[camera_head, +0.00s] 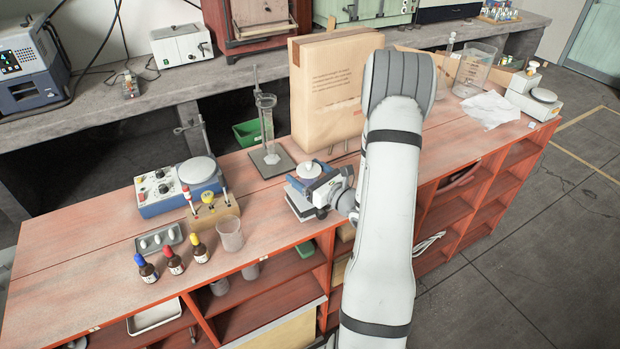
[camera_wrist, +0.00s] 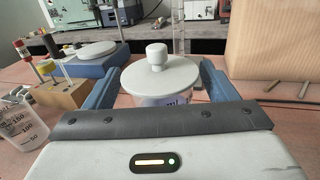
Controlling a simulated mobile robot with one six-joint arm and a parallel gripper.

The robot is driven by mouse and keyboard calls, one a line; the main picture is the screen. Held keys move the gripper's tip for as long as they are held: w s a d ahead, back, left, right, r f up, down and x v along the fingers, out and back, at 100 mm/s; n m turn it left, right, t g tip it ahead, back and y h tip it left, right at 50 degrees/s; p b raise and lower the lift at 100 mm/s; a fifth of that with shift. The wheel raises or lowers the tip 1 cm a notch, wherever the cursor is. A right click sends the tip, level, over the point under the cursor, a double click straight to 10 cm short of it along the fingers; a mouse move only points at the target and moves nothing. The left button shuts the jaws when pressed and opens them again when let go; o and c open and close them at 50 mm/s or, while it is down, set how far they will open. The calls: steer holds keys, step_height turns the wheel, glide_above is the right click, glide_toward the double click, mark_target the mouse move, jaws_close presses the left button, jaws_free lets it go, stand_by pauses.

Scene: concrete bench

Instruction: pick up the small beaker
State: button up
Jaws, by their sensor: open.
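The small beaker (camera_head: 229,234) is a clear, open cup standing upright near the bench's front edge, beside the dropper bottles. In the wrist view the graduated beaker (camera_wrist: 22,128) shows at the left edge, partly cut off, outside my jaws. My gripper (camera_head: 318,186) is to the right of the beaker and apart from it. Its blue fingers are open in the wrist view (camera_wrist: 166,72), one on each side of a white-lidded jar (camera_wrist: 160,78). I cannot tell whether they touch the jar. Its lower part is hidden by the gripper body.
A wooden block with droppers (camera_head: 212,212) stands just behind the beaker. Three dark bottles (camera_head: 173,262) stand to its left. A blue hotplate (camera_head: 180,188), a stand with a cylinder (camera_head: 268,130) and a large cardboard package (camera_head: 328,90) are farther back. The bench's left end is clear.

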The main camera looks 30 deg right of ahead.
steer(key=shift+x, duration=0.8)
steer(key=shift+c, duration=0.2)
steer(key=c, duration=1.1)
